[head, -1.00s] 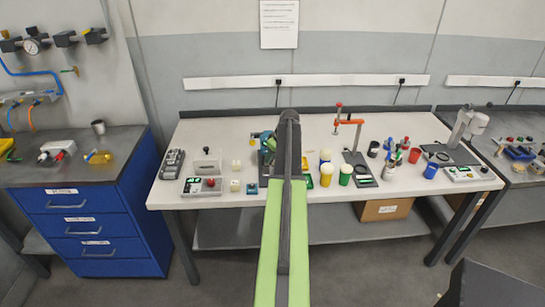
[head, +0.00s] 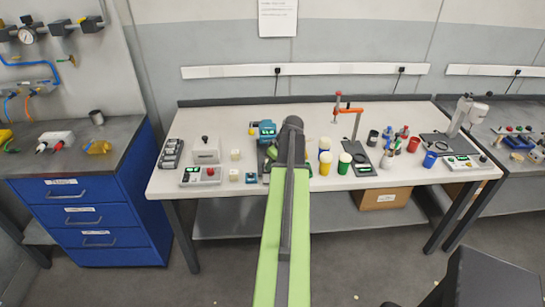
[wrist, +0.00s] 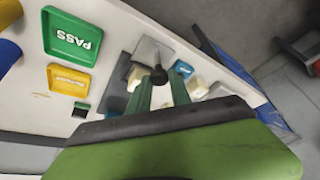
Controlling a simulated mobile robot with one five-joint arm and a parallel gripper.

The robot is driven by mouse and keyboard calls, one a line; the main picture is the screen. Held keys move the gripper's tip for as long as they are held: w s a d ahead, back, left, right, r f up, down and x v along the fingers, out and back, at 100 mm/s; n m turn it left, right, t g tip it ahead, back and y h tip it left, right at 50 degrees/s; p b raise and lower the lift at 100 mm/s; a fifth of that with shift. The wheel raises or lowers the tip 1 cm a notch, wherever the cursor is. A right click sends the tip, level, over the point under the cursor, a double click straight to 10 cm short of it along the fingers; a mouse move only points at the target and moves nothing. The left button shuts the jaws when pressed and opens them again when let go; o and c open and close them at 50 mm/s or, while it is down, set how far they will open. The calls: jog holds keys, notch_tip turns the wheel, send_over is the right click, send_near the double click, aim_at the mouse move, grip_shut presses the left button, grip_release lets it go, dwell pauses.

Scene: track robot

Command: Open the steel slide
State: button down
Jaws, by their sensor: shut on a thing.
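The steel slide (wrist: 147,50) is a pale grey plate with a black round knob (wrist: 158,75), seen in the wrist view beside a dark grey body. My gripper (wrist: 160,84) has green fingers on either side of the knob and is shut on it. The fingers and dark palm hide part of the slide's base, so I cannot tell how far the slide stands open. In the head view my own arm covers the gripper and the slide.
A green PASS tray (wrist: 72,37) and a yellow tray (wrist: 69,81) lie beside the slide. A small teal box (head: 251,177) and cream cubes (head: 235,155) stand on the other side. A teal machine (head: 266,129) stands behind. Yellow and green cups (head: 325,163) stand right of my arm.

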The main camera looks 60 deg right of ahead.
jog(key=shift+s+a+f, duration=0.1)
jog(key=shift+a, duration=0.1)
jog(key=c, duration=1.2)
grip_release()
jog(key=shift+o, duration=0.2)
jog(key=shift+s+r+p, duration=0.15)
jog(key=shift+r+p, duration=0.35)
jog(key=shift+r, duration=0.1)
jog(key=p+v, duration=1.5)
jog(key=v, duration=0.1)
jog(key=shift+r, duration=0.15)
